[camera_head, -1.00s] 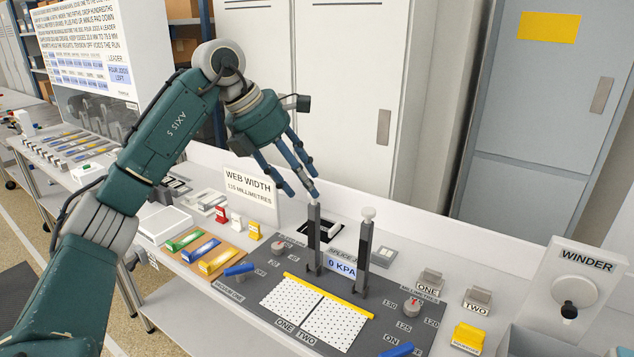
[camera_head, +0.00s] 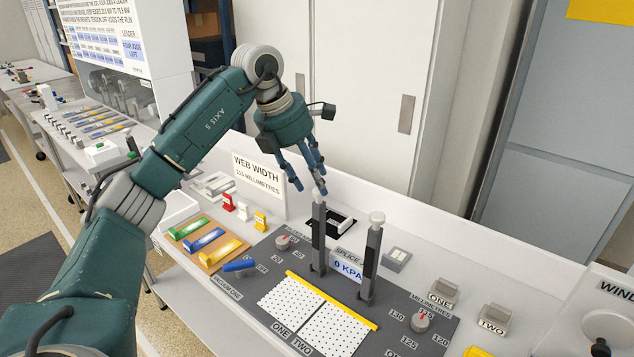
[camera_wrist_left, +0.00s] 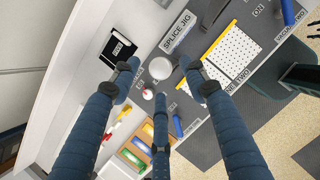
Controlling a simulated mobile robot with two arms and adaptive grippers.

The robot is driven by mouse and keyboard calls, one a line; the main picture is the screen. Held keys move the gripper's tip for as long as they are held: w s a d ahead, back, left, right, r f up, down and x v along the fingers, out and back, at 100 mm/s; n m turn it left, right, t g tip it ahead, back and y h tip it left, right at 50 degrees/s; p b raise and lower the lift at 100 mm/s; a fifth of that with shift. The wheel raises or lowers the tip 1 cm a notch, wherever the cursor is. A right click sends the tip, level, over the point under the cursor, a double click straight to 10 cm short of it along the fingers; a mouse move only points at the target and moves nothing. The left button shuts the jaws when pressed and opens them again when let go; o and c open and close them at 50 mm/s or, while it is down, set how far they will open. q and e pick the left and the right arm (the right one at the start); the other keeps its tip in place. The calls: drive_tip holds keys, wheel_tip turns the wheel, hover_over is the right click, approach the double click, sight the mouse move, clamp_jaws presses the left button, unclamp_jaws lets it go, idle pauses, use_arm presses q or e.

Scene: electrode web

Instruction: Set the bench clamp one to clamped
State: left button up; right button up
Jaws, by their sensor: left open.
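Two dark upright posts with pale round tops stand on the splice jig (camera_head: 265,262), the left post (camera_head: 319,240) and the right post (camera_head: 371,255). They look like the bench clamps; no label on them is readable. The left post stands behind the pad marked ONE. My left gripper (camera_head: 310,188) is open and points down just above the left post's top. In the left wrist view, a pale round knob (camera_wrist_left: 160,68) sits between the spread fingers, and nothing is gripped. Whether a finger touches it, I cannot tell.
A perforated pad pair (camera_head: 312,315) with a yellow bar lies in front of the posts. A blue handle (camera_head: 239,265) and a dial (camera_head: 283,242) are to the left, another dial (camera_head: 420,320) to the right. A WEB WIDTH sign (camera_head: 258,185) stands behind left.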

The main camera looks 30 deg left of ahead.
use_arm(q)
drive_tip(key=x, duration=0.2)
drive_tip(key=shift+w+d+f, duration=0.1)
drive_tip(key=shift+f, duration=0.25)
drive_tip(key=shift+c, duration=0.8)
clamp_jaws()
use_arm(e)
drive_tip(key=shift+w+a+r, duration=0.1)
drive_tip(key=shift+w+r, duration=0.1)
drive_tip(key=shift+w, duration=0.3)
drive_tip(key=shift+w+r, duration=0.15)
drive_tip(key=shift+w, duration=0.3)
